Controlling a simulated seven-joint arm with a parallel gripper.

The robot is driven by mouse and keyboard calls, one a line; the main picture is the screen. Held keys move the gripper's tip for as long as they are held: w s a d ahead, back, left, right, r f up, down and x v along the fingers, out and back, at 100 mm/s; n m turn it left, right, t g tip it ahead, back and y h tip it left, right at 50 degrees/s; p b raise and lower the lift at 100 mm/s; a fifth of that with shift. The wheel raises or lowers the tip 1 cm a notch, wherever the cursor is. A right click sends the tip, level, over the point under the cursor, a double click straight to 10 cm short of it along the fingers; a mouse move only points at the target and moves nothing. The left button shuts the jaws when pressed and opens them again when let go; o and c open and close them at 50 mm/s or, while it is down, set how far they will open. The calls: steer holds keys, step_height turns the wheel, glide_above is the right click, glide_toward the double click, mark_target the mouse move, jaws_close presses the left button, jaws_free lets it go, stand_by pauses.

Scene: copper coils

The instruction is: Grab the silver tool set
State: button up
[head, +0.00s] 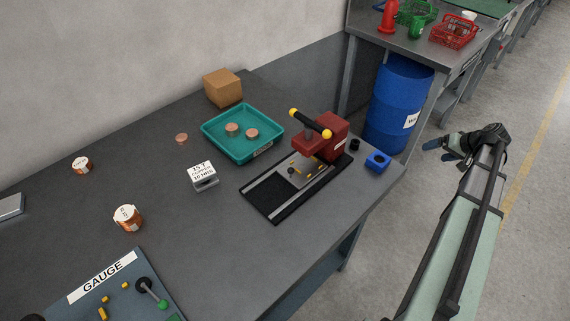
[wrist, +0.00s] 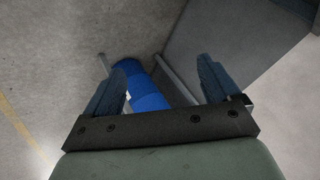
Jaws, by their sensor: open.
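A flat silver-grey case (head: 10,207) lies on the grey table at the far left, cut off by the edge of the head view. It may be the silver tool set; I cannot tell what it holds. My gripper (head: 432,149) is in the air over the floor, right of the table and far from the case. In the wrist view its two blue fingers (wrist: 162,78) stand wide apart with nothing between them. The wrist view shows no silver case.
A blue barrel (head: 397,95) stands under the back bench.

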steer(key=w+a+r+n+t, duration=0.1)
steer(key=a+r+n, duration=0.1)
steer(key=r, duration=0.6)
steer(key=w+a+r+n, duration=0.1)
steer(key=a+r, duration=0.1)
steer(key=r, duration=0.6)
steer(key=w+a+r+n, duration=0.1)
steer(key=a+r+n, duration=0.2)
steer(key=a+r, duration=0.3)
steer(key=s+a+r+n+g+y, duration=0.15)
steer(key=a+n, duration=0.35)
steer(key=a, duration=1.2)
steer(key=s+a+r+n+g+y, duration=0.1)
steer(key=s+a+r+n+g, duration=0.35)
steer(key=a, duration=1.35)
steer(key=n+g+h, duration=0.1)
steer(key=n+h, duration=0.6)
steer(key=n, duration=0.5)
glide_above(201, 171)
step_height(201, 171, down, 7)
steer(key=shift+f, duration=6.65)
steer(key=shift+c, duration=0.3)
